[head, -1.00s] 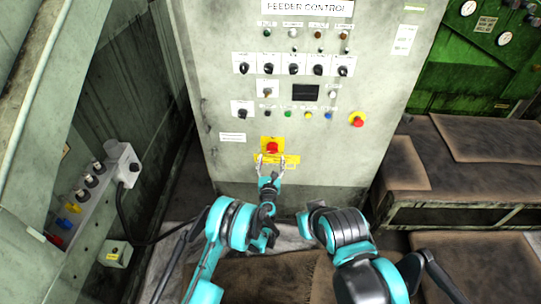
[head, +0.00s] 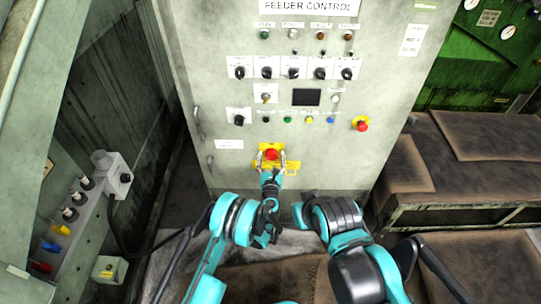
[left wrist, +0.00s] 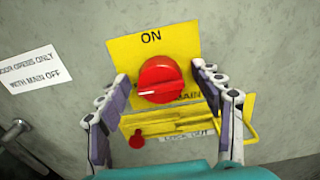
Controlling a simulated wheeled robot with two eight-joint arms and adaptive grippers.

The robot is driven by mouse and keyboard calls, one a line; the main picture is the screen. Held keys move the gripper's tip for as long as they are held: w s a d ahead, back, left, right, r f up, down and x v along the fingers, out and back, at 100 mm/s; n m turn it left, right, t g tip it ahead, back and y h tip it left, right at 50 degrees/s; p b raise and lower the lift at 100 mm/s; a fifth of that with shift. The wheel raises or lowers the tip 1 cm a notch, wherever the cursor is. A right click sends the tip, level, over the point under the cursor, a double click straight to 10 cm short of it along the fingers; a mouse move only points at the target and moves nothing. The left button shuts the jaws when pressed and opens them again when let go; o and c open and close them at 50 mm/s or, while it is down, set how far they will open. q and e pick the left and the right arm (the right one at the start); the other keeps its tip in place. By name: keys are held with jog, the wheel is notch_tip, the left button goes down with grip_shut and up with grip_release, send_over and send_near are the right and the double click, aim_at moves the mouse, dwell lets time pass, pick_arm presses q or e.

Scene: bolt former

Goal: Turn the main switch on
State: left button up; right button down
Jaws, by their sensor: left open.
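The main switch is a red round knob (left wrist: 161,79) on a yellow plate (left wrist: 120,50) marked ON at its top, seen in the left wrist view. A white pointer line on the knob points left, away from the ON mark. In the head view the knob (head: 271,155) is low on the grey feeder control panel (head: 320,180). My left gripper (left wrist: 160,97) is open, its two fingers on either side of the knob; I cannot tell whether they touch it. In the head view my left gripper (head: 272,162) is at the yellow plate. My right gripper is not clearly visible.
A yellow lock-out bracket (left wrist: 235,125) sits just below the knob, with a small red part (left wrist: 137,139) hanging from it. A grey control box (head: 80,205) stands at left.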

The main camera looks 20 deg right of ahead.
pick_arm(q)
jog(key=c, duration=1.1)
jog(key=shift+c, duration=0.2)
jog(key=shift+m, duration=0.3)
jog(key=m, duration=0.3)
jog(key=shift+m, duration=0.4)
jog(key=m, duration=0.4)
jog(key=shift+d+m, duration=0.15)
jog(key=shift+m, duration=0.15)
jog(key=m, duration=0.4)
jog(key=shift+f, duration=0.1)
jog(key=shift+d+f+m, duration=0.1)
jog(key=shift+m, duration=2.4)
